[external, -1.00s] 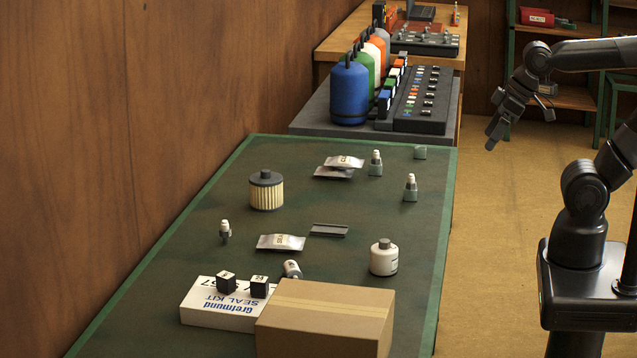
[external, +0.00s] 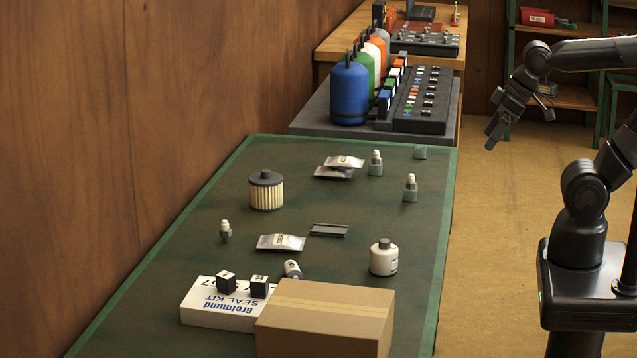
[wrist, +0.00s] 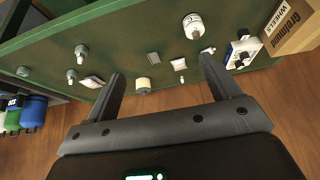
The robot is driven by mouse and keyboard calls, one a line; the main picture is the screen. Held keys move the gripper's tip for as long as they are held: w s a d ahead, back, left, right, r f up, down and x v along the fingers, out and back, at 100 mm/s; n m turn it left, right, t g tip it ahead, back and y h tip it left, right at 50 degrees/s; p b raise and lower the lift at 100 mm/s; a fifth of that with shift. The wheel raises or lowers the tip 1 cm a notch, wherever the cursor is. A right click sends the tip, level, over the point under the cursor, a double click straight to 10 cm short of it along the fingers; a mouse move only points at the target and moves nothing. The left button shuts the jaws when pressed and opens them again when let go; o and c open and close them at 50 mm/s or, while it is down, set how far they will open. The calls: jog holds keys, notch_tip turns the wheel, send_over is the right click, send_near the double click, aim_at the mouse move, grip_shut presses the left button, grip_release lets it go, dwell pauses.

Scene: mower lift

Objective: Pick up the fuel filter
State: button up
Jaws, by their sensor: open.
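No label marks the fuel filter. One candidate is a pleated cream cylinder with a dark cap (external: 266,191), upright on the green bench; it shows in the wrist view (wrist: 142,86). Another white piece (external: 292,269) lies tilted by the seal kit box. A white capped canister (external: 384,257) stands at right. My gripper (external: 492,138) is open and empty, off the bench's right side; its spread fingers show in the wrist view (wrist: 162,82).
Silver packets (external: 281,242) and a dark tray (external: 329,230) lie mid-bench. Gas bottles (external: 350,92) stand beyond. A wooden wall bounds the left.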

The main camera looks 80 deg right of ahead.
jog(key=shift+o, duration=0.6)
jog(key=shift+o, duration=1.1)
